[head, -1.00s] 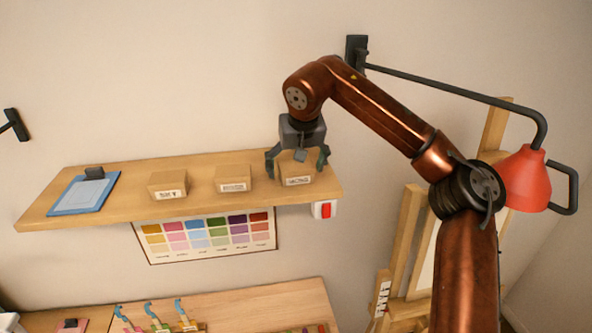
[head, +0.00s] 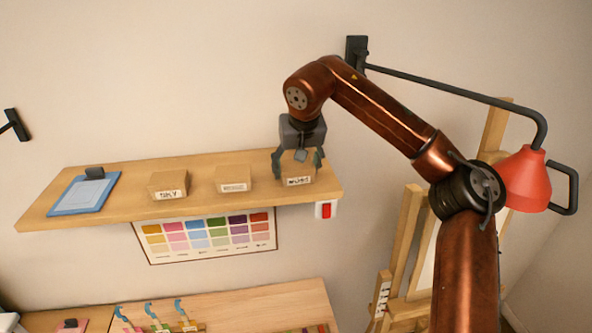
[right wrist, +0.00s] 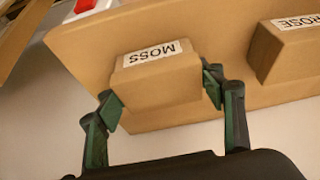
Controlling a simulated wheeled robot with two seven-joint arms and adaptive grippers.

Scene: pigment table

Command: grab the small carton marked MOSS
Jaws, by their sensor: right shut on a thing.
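The small carton marked MOSS (right wrist: 157,83) is a brown box with a white label, seen close up in the right wrist view. In the head view this carton (head: 298,173) stands at the right end of the wooden shelf (head: 120,213). My right gripper (head: 298,160) reaches down over it from above, with one finger on each side. In the right wrist view the green-padded fingers of my right gripper (right wrist: 163,98) are closed against the carton's two sides. I cannot tell whether the carton is lifted off the shelf. My left gripper is not in view.
A carton marked ROSE (right wrist: 295,45) stands beside it, likely the middle carton (head: 234,179). Another carton (head: 169,186) and a blue clipboard (head: 86,193) are further left. A red switch (head: 326,210) is below the shelf end. A red lamp (head: 527,180) hangs at right.

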